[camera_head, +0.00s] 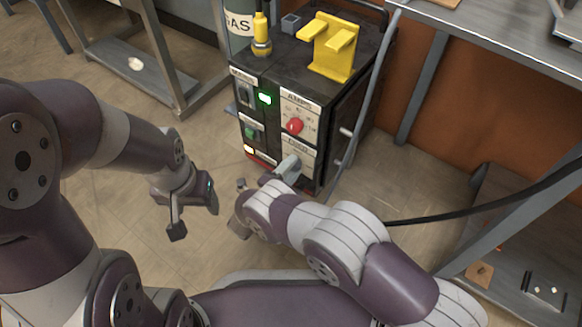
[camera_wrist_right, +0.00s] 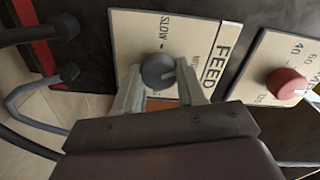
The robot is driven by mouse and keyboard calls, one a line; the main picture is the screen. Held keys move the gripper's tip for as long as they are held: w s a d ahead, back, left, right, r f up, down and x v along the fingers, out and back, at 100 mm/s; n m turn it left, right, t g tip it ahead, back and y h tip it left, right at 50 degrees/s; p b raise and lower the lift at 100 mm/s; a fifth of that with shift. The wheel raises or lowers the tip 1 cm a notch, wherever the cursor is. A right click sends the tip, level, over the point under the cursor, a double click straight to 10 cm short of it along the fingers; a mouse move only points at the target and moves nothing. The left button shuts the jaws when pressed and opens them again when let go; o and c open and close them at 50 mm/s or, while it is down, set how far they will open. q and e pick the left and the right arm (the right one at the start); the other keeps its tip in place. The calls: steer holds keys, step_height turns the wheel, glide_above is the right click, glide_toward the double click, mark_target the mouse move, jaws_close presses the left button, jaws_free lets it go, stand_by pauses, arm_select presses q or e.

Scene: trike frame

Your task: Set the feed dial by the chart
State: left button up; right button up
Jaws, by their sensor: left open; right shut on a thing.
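The feed dial is a dark grey round knob (camera_wrist_right: 158,70) on a cream plate marked FEED, with SLOW at one end, in the right wrist view. A white pointer mark shows on its edge. My right gripper (camera_wrist_right: 160,88) has its two pale fingers on either side of the knob and is shut on it. In the head view my right gripper (camera_head: 284,172) reaches the low front of the black welder (camera_head: 262,115), and the arm hides most of the feed plate. My left gripper (camera_head: 193,216) is open and empty over the floor, left of the welder. I cannot make out a chart.
A red AMPS knob (camera_head: 295,125) sits above the feed plate; it also shows in the right wrist view (camera_wrist_right: 286,84). A yellow holder (camera_head: 330,48) stands on top. Cables (camera_wrist_right: 35,100) lie near the right gripper.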

arm_select(q)
steer(key=shift+r, duration=0.15)
arm_select(e)
steer(key=m, duration=0.5)
steer(key=shift+f, duration=0.1)
stand_by(0.3)
steer(key=o, duration=1.1)
steer(key=shift+c, duration=0.2)
